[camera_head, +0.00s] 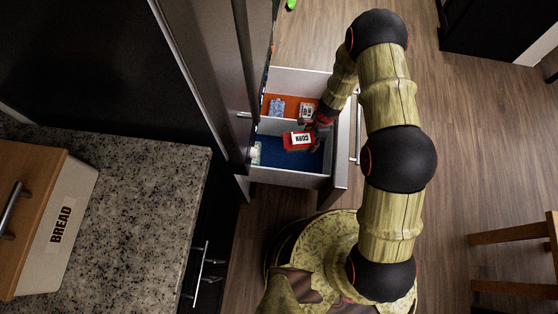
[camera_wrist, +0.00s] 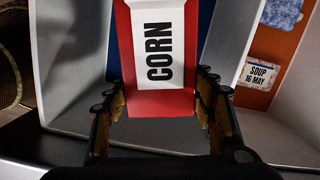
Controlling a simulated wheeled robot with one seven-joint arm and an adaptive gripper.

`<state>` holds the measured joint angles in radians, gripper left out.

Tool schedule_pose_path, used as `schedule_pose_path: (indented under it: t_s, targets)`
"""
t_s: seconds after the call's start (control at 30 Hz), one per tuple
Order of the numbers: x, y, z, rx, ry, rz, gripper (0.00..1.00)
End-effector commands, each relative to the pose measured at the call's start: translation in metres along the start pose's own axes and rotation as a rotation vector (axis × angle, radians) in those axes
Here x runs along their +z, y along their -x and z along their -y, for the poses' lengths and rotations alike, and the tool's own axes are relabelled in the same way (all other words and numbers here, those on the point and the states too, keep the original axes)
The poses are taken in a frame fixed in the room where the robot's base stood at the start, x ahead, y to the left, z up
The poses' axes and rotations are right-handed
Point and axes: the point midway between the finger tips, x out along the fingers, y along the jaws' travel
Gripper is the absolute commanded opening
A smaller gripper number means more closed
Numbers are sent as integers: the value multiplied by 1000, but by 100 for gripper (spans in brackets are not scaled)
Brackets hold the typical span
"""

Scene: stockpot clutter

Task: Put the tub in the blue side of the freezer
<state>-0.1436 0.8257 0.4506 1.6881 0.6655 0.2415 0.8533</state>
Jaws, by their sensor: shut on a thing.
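My gripper (camera_head: 318,124) is shut on a red box with a white CORN label (camera_head: 298,140). In the wrist view the box (camera_wrist: 160,104) sits between my two fingers (camera_wrist: 160,88). In the head view it is over the blue side (camera_head: 275,158) of the pulled-out freezer drawer; I cannot tell whether it touches the floor there. A whitish container labelled SOUP 16 MAY (camera_wrist: 262,73), which looks like a tub, lies in the orange side. It also shows in the head view (camera_head: 307,110), apart from my gripper.
A pale blue frosted bag (camera_head: 277,106) lies in the orange side. A divider (camera_head: 283,126) separates the two sides. A small white and green item (camera_head: 256,153) is at the blue side's left end. The freezer door (camera_head: 222,75) and counter (camera_head: 130,215) stand left.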

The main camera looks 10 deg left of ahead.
Motion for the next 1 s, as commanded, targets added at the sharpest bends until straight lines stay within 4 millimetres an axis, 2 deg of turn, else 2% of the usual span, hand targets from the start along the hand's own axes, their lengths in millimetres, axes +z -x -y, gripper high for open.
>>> schedule_pose_path:
  t_s: [0.03, 0.1, 0.33, 0.53, 0.8, 1.0]
  targets:
    - [-3, -12, -3, -7, -45, 0, 29]
    - [-6, -24, -7, -18, -100, 0, 29]
    - [-13, -48, -19, -37, -215, 2, 29]
    - [-16, -62, -22, -41, -243, 2, 29]
    - [-23, -108, -22, -41, -243, 2, 29]
    - [-25, -124, -21, -41, -241, 2, 29]
